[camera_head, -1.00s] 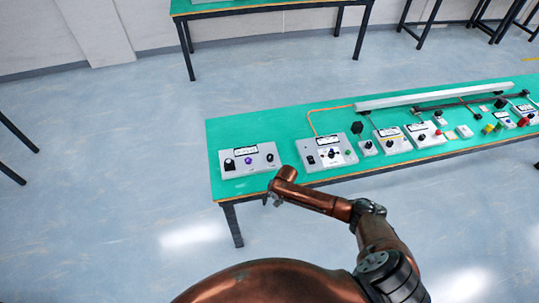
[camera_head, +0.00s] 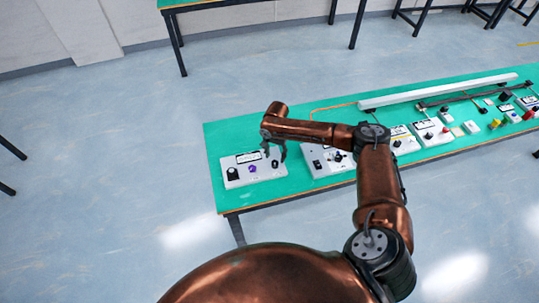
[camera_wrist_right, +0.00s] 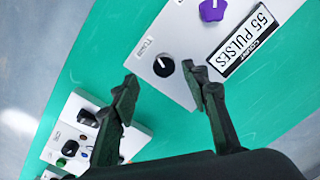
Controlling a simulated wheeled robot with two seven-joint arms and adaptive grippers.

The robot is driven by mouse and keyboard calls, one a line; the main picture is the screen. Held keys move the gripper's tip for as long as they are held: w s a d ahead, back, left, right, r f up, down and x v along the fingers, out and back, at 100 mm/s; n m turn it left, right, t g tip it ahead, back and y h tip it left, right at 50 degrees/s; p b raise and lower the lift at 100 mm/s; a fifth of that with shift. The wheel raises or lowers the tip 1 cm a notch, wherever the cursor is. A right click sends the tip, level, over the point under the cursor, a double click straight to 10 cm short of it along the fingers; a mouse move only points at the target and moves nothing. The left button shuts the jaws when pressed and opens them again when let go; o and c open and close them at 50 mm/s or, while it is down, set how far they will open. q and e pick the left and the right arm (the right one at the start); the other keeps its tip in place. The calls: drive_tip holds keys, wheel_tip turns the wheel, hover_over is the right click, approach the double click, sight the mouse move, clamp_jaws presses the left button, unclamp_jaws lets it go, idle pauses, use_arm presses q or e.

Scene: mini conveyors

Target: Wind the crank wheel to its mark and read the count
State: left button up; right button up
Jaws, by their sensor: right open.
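A light grey box (camera_head: 243,180) stands at the left end of the green table, with a purple knob (camera_head: 253,169) between two black knobs. In the right wrist view, the box's label (camera_wrist_right: 243,40) appears to read "COUNT" and "55 PULSES". That view also shows the purple knob (camera_wrist_right: 212,9) and one black knob (camera_wrist_right: 164,67) with a white pointer line. I cannot tell which part is the crank wheel. My right gripper (camera_head: 275,154) is open and empty above the box's right side. In the wrist view its fingers (camera_wrist_right: 168,90) straddle the line to the black knob, apart from it.
A second grey box (camera_head: 325,167) with a dark switch stands to the right, partly behind my forearm. Farther right are several more control boxes and a long white bar (camera_head: 430,92). The green table (camera_head: 222,140) is bare behind and left of the first box.

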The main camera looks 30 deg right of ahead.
sight(275, 163)
drive_tip(key=shift+w+d, duration=0.25)
drive_tip(key=shift+w, duration=0.25)
drive_tip(key=shift+d+f, duration=0.1)
drive_tip(key=shift+f, duration=0.3)
wheel_tip(275, 163, down, 4)
drive_tip(key=shift+s+r, duration=0.1)
drive_tip(key=shift+r, duration=0.1)
drive_tip(key=shift+a+f+b, duration=0.2)
drive_tip(key=shift+f+b, duration=0.1)
drive_tip(key=shift+f, duration=1.05)
drive_tip(key=shift+d+f, duration=0.1)
drive_tip(key=c, duration=1.1)
use_arm(q)
drive_tip(key=shift+s+f, duration=0.3)
drive_tip(key=shift+s, duration=0.6)
use_arm(e)
clamp_jaws()
